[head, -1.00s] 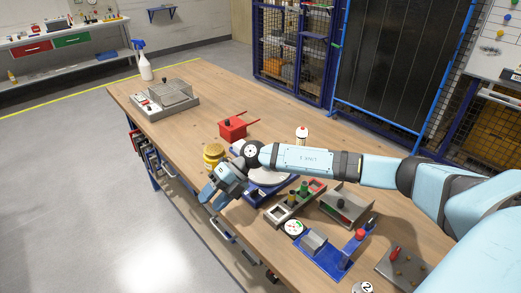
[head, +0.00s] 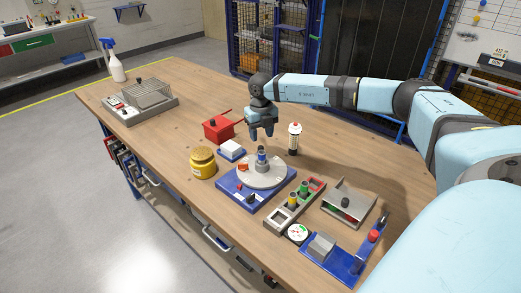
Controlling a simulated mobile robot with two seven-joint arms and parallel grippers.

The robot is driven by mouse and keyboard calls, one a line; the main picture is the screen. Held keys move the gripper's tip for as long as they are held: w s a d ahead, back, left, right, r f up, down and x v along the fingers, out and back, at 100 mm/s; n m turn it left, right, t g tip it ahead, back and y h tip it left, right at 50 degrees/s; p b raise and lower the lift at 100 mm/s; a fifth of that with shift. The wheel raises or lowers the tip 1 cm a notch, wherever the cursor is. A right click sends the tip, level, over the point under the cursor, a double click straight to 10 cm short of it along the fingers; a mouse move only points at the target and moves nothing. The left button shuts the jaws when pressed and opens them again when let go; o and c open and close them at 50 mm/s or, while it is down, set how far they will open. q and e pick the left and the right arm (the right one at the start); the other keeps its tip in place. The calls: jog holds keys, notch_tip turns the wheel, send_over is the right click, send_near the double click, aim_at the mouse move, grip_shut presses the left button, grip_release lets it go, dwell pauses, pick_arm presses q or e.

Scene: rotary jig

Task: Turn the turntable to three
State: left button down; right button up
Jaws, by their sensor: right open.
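The turntable (head: 273,181) is a round grey disc on a blue base (head: 247,203) near the front edge of the table. A blue-and-grey upright piece (head: 262,160) stands near its middle, and an orange-red piece (head: 243,167) shows at its left side. A small dark knob (head: 251,199) is on the front of the base. Numbers on the disc are too small to read. My right gripper (head: 263,138) points down above the far part of the turntable, open and apart from it. My left gripper is not in view.
A bottle (head: 294,138) stands behind right. A grey rack (head: 293,206) and a blue fixture (head: 340,256) are to the right. The table's far left is clearer.

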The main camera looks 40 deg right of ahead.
aim_at(261, 147)
notch_tip(261, 147, down, 7)
jog(key=shift+f, duration=0.15)
grip_shut()
